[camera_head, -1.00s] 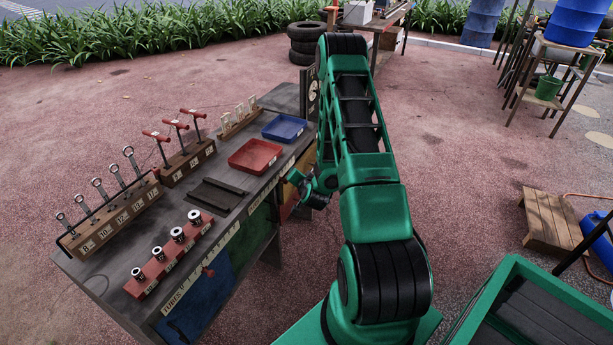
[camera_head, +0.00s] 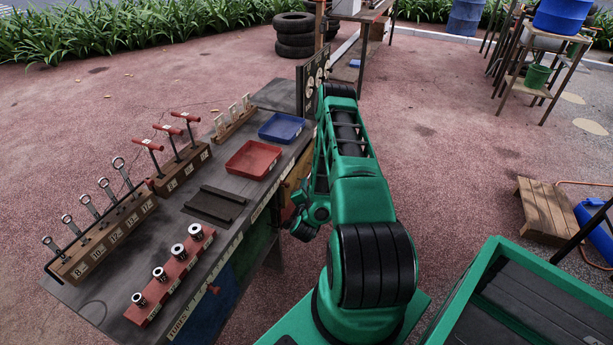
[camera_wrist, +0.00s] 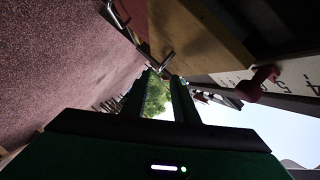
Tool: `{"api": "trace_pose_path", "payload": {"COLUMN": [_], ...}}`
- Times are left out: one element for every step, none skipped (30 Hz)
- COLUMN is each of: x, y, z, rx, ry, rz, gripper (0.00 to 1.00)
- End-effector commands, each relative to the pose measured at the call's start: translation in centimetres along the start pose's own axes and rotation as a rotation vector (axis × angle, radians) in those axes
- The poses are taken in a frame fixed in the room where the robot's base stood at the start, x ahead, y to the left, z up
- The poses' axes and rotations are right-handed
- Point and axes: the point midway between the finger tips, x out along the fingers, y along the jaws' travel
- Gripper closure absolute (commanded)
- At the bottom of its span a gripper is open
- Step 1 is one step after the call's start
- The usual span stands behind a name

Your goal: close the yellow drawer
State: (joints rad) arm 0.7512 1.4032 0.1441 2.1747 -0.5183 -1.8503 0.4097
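The yellow drawer (camera_head: 295,180) shows as a small yellow-orange patch under the bench's right edge, mostly hidden by my arm. In the wrist view a yellow-brown panel (camera_wrist: 213,50) fills the upper middle, close beyond my fingers, with a metal bar handle (camera_wrist: 165,62) beside it. I cannot tell how far the drawer stands out. My gripper (camera_wrist: 158,85) shows two dark fingers apart, with greenery seen between them and nothing held. In the head view my wrist is beside the bench's right side, and the fingertips are hidden. I cannot tell whether they touch the panel or handle.
The bench top (camera_head: 105,295) holds a red tray (camera_head: 253,160), a blue tray (camera_head: 282,127) and tool racks. A red knob (camera_wrist: 258,84) sticks out near the right finger. A green cart (camera_head: 455,310) stands at the lower right.

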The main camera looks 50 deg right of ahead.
Motion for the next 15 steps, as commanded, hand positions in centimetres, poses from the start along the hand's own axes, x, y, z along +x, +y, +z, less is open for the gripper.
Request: {"api": "trace_pose_path", "payload": {"x": [0.9,1.4,2.2,2.8,3.4,4.1,4.7,5.2,5.9,6.4,6.8,7.3,7.7,8.1,8.5], "y": [0.1,0.1,0.1,0.2,0.2,0.2,0.3,0.3,0.3,0.3,0.3,0.3,0.3,0.3,0.3], "z": [-0.3,-0.4,-0.4,-0.5,-0.6,-0.7,-0.7,-0.7,-0.8,-0.8,-0.8,-0.8,-0.8,-0.8,-0.9], "rx": [0.002,0.002,0.004,0.003,0.003,0.003,0.003,0.004,0.003,0.003,0.003,0.003,0.003,0.003,0.002], "ry": [0.006,0.007,0.007,0.009,0.009,0.010,0.010,0.011,0.010,0.011,0.010,0.010,0.009,0.010,0.010], "rz": [0.000,0.000,0.001,0.002,0.002,0.002,0.003,0.004,0.004,0.004,0.004,0.003,0.004,0.004,0.004], "gripper": [0.74,0.74,0.74,0.74,0.74,0.74,0.74,0.74,0.74,0.74,0.74,0.74,0.74,0.74,0.74]}}
